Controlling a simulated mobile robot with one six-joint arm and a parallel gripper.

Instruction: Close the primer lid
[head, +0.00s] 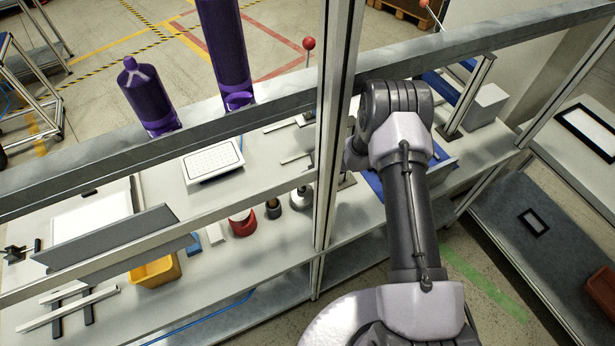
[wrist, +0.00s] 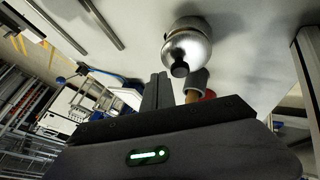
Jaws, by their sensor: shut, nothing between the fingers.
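My gripper (wrist: 157,91) is shut and empty; its dark fingers show in the wrist view. In the head view it is hidden behind my arm and the frame post. A silver round vessel with a black knob (wrist: 187,46) is just beyond the fingers in the wrist view, apart from them. It also shows partly beside the post in the head view (head: 300,199). A small dark pot (head: 273,209) and a red pot (head: 242,223) stand to its left on the bench. I cannot tell which part is the primer lid, or how it stands.
The aluminium post (head: 334,120) and a long rail (head: 70,184) stand between my body and the bench. A white keypad-like tray (head: 212,160) and a yellow bin (head: 155,271) are at the left.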

